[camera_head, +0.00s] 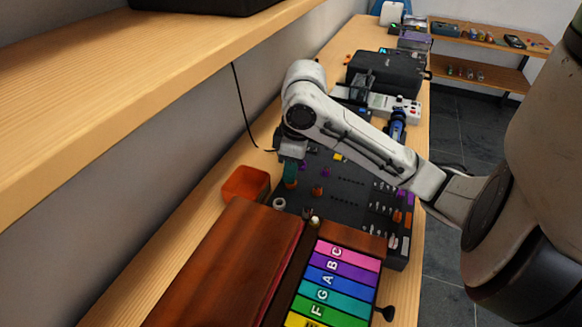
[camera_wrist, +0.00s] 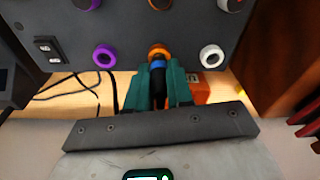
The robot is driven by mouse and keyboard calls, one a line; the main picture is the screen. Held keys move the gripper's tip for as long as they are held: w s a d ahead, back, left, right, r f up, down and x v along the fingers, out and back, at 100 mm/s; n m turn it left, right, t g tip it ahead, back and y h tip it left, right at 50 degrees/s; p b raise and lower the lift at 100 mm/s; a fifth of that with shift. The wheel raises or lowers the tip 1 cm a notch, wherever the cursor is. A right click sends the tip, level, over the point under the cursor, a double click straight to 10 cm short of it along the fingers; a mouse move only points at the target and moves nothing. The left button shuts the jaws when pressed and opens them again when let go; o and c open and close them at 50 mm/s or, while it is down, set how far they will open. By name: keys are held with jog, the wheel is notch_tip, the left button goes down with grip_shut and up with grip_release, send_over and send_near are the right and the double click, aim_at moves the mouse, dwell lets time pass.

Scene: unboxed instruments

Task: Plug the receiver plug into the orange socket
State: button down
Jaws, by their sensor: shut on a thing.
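My gripper (camera_wrist: 158,80) shows its two teal fingers in the wrist view, closed on the receiver plug (camera_wrist: 158,68), which is dark with a blue band. The plug's front end is at the orange socket (camera_wrist: 159,49) on the dark panel and overlaps its lower rim. I cannot tell how deep the plug is in the socket. In the head view, my gripper (camera_head: 290,170) is over the back left part of the dark instrument panel (camera_head: 345,195), and the plug is hidden there.
A purple socket (camera_wrist: 104,56) and a white socket (camera_wrist: 212,57) flank the orange one. An orange box (camera_head: 246,184) stands left of the panel. A brown case (camera_head: 225,265) and a coloured lettered keyboard (camera_head: 335,285) lie in front. Black cables (camera_wrist: 75,85) hang at the wrist view's left.

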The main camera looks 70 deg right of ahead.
jog(key=shift+f+b, duration=0.3)
jog(key=shift+f, duration=0.15)
jog(key=c, duration=0.9)
grip_release()
jog(key=r, duration=0.2)
jog(key=r+p, duration=0.1)
jog(key=r, duration=0.4)
jog(key=shift+s+r, duration=0.2)
jog(key=shift+s, duration=0.2)
